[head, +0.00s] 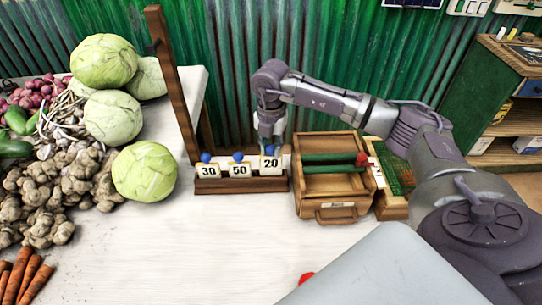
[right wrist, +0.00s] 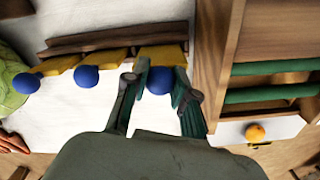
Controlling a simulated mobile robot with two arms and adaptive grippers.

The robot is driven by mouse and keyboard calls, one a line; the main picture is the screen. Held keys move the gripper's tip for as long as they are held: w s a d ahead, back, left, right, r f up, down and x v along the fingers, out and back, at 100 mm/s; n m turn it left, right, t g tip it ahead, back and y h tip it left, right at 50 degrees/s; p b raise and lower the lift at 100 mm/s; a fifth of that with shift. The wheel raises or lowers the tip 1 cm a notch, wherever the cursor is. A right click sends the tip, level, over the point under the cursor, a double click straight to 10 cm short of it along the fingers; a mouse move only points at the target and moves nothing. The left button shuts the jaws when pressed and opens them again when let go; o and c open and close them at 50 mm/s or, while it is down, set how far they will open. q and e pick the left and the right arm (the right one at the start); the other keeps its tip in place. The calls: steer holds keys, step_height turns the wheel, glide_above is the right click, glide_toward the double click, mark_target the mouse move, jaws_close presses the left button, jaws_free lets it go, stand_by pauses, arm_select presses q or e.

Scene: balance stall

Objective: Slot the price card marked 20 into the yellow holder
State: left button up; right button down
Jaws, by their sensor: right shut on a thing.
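The white price card marked 20 (head: 270,164) is upright at the right end of a low wooden rack (head: 240,186). It looks slightly higher than the cards marked 30 (head: 208,171) and 50 (head: 240,170) beside it; whether it touches the rack is unclear. My right gripper (head: 270,146) points down, shut on the 20 card by its blue knob (right wrist: 159,80). In the right wrist view, the fingers stand either side of this knob, with a yellow strip (right wrist: 163,55) just beyond. I cannot tell which yellow part is the holder. My left gripper is not in view.
A wooden box (head: 331,212) with green bars stands close to the right of the rack. Cabbages (head: 145,171), ginger and other vegetables lie at left. A wooden post (head: 172,85) rises behind the rack. The white table in front is mostly clear.

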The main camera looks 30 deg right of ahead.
step_height(320, 180, up, 7)
steer(key=shift+r, duration=0.2)
step_height(320, 180, up, 4)
steer(key=shift+f+p, duration=0.2)
steer(key=shift+p, duration=0.85)
